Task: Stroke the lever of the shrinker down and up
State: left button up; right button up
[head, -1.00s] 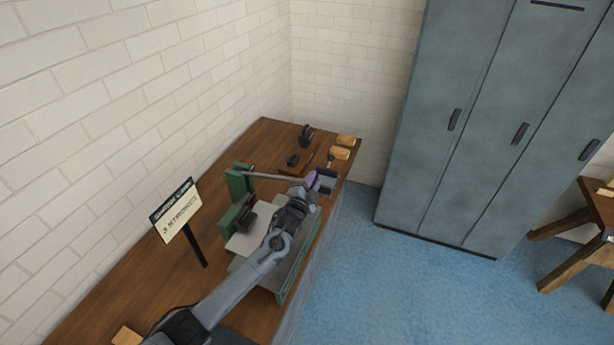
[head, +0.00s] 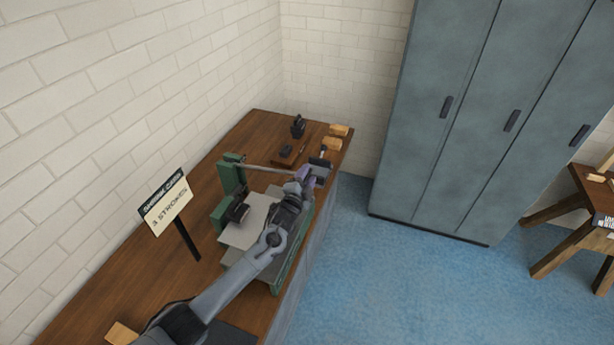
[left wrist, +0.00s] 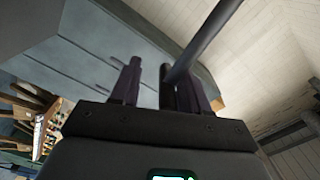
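The green shrinker (head: 233,180) stands on the wooden bench, with pale plates beside its jaw. Its thin grey lever (head: 266,169) runs to the right, nearly level, towards a dark end (head: 319,164). My left gripper (head: 309,175) is at that outer end. In the left wrist view, my left gripper (left wrist: 163,88) has its two dark fingers apart. The lever (left wrist: 207,42) comes down between them, close to the right finger, with a gap to the left finger. Whether it touches the right finger I cannot tell. My right gripper is in neither view.
A sign reading "3 STROKES" (head: 168,203) stands on the bench (head: 110,285) left of the shrinker. Small dark tools (head: 298,127) and wooden-headed mallets (head: 332,144) lie at the far end. Grey lockers (head: 465,120) stand beyond open blue floor (head: 400,280).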

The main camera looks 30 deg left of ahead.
pick_arm(q)
jog(key=shift+a, duration=0.1)
dwell(0.3)
jog(key=shift+s, duration=0.1)
jog(key=shift+s+r, duration=0.1)
jog(key=shift+s, duration=0.35)
jog(key=s+d+p, duration=0.1)
jog(key=s+d, duration=0.1)
jog(key=s, duration=0.7)
jog(key=shift+s+p, duration=0.3)
jog(key=shift+s, duration=0.05)
